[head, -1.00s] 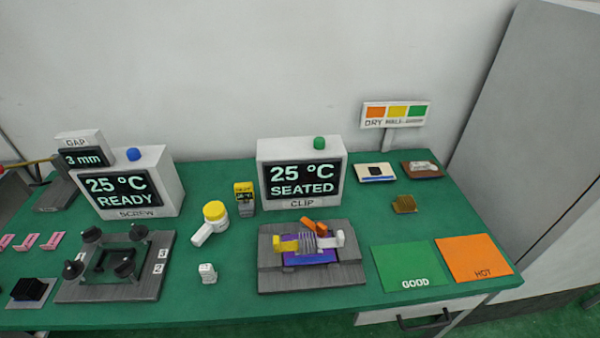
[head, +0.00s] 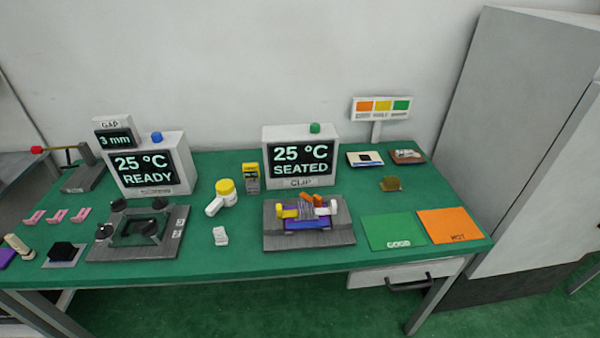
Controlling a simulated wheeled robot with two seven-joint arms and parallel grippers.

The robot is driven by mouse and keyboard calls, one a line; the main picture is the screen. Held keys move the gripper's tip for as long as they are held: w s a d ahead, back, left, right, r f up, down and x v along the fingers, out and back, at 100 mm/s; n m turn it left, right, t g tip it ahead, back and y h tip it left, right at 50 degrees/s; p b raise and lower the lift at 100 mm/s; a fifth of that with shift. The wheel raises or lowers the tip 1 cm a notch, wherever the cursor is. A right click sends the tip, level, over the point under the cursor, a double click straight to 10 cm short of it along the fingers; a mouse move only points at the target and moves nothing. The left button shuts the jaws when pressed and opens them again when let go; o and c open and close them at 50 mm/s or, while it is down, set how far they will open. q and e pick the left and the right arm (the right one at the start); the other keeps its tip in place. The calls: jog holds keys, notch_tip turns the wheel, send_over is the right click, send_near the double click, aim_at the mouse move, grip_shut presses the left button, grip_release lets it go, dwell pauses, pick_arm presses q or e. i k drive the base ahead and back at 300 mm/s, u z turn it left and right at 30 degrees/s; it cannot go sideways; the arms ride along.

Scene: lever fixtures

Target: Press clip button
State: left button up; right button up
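The clip station is a white box (head: 271,145) at the middle back of the table. Its dark screen (head: 301,159) reads 25 °C SEATED, and its front label reads CLIP. A green button (head: 315,128) stands on top of the box, with nothing touching it. In front of it a grey clip fixture (head: 331,237) holds a purple piece (head: 307,223) with yellow, white and orange parts on it. Neither of my grippers shows in the head view.
The screw box (head: 183,155) with a blue button (head: 156,138) stands to the left.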

aim_at(315, 128)
jog(key=z, duration=0.45)
jog(key=i, duration=0.9)
jog(key=u, duration=0.65)
